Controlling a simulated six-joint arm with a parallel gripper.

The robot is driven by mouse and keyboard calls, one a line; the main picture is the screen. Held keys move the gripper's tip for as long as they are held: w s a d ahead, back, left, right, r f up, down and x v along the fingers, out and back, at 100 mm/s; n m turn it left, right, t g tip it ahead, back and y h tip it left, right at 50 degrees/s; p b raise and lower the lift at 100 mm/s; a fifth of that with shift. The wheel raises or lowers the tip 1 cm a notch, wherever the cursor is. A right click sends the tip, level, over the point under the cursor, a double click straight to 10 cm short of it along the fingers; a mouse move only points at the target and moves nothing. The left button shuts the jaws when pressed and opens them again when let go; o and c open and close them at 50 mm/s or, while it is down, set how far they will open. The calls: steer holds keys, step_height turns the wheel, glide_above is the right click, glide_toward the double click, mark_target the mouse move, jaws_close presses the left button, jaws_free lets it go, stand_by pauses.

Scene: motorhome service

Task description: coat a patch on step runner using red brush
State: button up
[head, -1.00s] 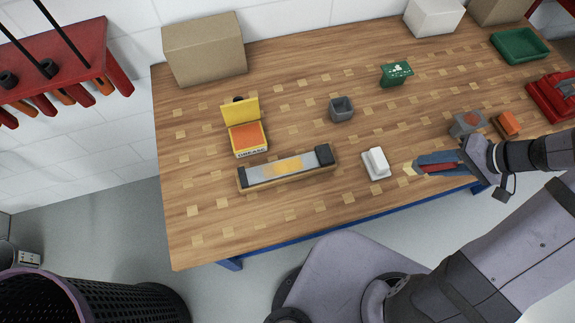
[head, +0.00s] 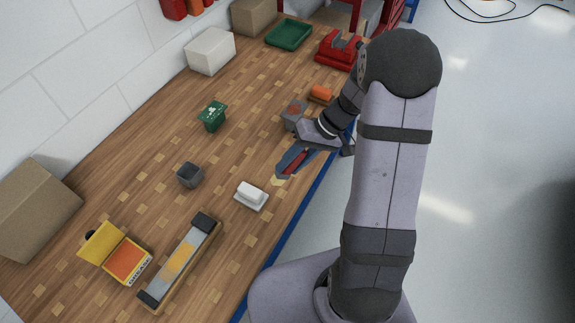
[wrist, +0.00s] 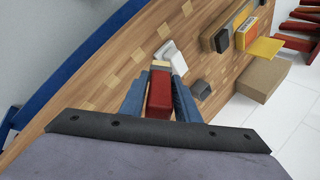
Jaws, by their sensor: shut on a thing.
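My gripper (head: 290,163) is shut on the red brush (head: 296,161), near the bench's front edge. In the wrist view the brush's red body (wrist: 159,92) sits between my blue fingers (wrist: 157,88), with the pale tip pointing away from me. I cannot tell the tip's height above the bench. The step runner (head: 197,234) is a grey bar with dark ends on a wooden base, and an orange-yellow patch (head: 181,258) shows mid-length on it. It lies apart from the brush, beyond a white block. An open yellow grease box (head: 140,267) with an orange inside stands beside the runner.
The white block (head: 250,192) on a pale base stands close to the brush tip. A grey cup (head: 189,175), green card holder (head: 212,116), grey block (head: 294,113) and orange piece (head: 321,93) stand around. Boxes, a green tray (head: 289,36) and a red device line the back.

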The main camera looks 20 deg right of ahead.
steer(key=shift+a, duration=0.6)
steer(key=s+a+r+n+g+h, duration=0.1)
steer(key=s+a+r+n+g, duration=0.15)
steer(key=a, duration=0.75)
steer(key=s+a+r+n+g, duration=0.1)
steer(key=a+r+n, duration=0.25)
steer(key=a, duration=0.55)
steer(key=s+a+r+n+g+h, duration=0.1)
steer(key=s+a+r+n, duration=0.15)
steer(key=s+a, duration=0.55)
steer(key=s+a+r+n+g+h, duration=0.15)
steer(key=s+a+r, duration=0.25)
steer(key=s+a, duration=0.5)
steer(key=shift+w+d+f+m+t+y, duration=0.45)
steer(key=shift+m+t, duration=0.5)
steer(key=shift+m, duration=0.7)
steer(key=shift+w+d+f+m+t+y, duration=0.1)
steer(key=shift+w+d+m+t+y, duration=0.25)
steer(key=shift+m+t+y, duration=0.9)
steer(key=shift+w+d+f+m+t+h, duration=0.1)
steer(key=shift+w+d+f+m+t, duration=0.35)
steer(key=shift+m, duration=1.65)
steer(key=shift+s+r, duration=0.1)
steer(key=shift+s, duration=0.05)
